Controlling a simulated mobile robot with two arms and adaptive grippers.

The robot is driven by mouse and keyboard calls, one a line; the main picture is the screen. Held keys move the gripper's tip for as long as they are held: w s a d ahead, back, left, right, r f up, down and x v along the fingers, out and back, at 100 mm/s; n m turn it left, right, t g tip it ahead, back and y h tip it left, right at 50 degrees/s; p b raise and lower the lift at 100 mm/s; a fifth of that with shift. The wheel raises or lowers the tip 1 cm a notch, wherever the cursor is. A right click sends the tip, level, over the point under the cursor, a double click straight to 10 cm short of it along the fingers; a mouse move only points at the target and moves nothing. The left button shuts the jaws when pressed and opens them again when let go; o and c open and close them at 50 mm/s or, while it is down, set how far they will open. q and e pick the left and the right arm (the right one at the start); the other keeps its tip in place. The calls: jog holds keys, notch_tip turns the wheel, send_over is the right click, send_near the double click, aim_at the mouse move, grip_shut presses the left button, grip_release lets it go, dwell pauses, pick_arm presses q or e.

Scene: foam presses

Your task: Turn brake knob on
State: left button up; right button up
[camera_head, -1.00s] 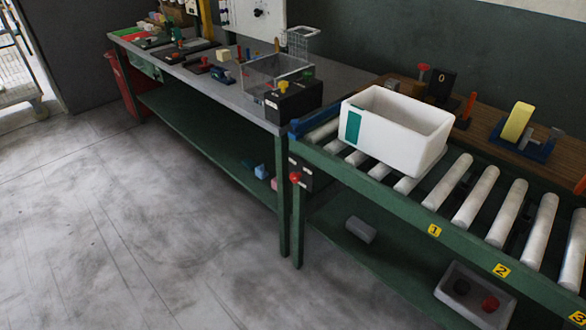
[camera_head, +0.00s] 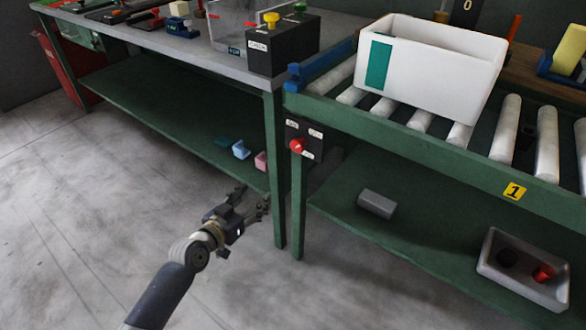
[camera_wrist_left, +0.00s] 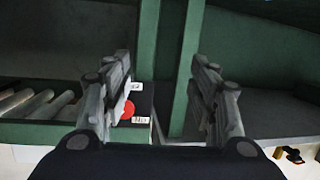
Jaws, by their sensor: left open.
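The brake knob (camera_head: 297,145) is a red round knob on a small black panel (camera_head: 312,131) with white labels. The panel is fixed to the front of the green roller conveyor frame, beside its leg. In the left wrist view the red knob (camera_wrist_left: 128,110) shows beside the left finger, which partly covers the panel. My left gripper (camera_head: 254,203) is open and empty, in front of the table legs, below and left of the knob and apart from it. Its fingers also show in the left wrist view (camera_wrist_left: 162,75). My right gripper is not in view.
A white bin (camera_head: 432,72) with a green patch stands on the rollers. The green workbench leg (camera_head: 276,170) is just left of the panel. A grey block (camera_head: 377,204) and a grey tray (camera_head: 495,275) lie on the lower shelf. The floor in front is clear.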

aim_at(296, 148)
pick_arm(q)
jog(key=d+r+m+t+h+b, duration=0.1)
jog(key=d+r+m+h+b, duration=0.3)
jog(key=r, duration=0.6)
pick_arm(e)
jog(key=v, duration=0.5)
pick_arm(q)
jog(key=shift+n+y, duration=0.3)
jog(key=shift+n, duration=0.6)
jog(key=x, duration=1)
jog(key=shift+d+b, duration=0.25)
jog(key=shift+b, duration=0.05)
jog(key=shift+w+d, duration=0.2)
jog(key=shift+w, duration=0.05)
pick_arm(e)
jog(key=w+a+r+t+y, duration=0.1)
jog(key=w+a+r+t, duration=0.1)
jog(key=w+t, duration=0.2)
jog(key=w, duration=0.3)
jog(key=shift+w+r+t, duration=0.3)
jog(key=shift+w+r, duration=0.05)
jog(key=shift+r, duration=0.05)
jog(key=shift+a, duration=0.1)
pick_arm(q)
jog(key=c, duration=1.1)
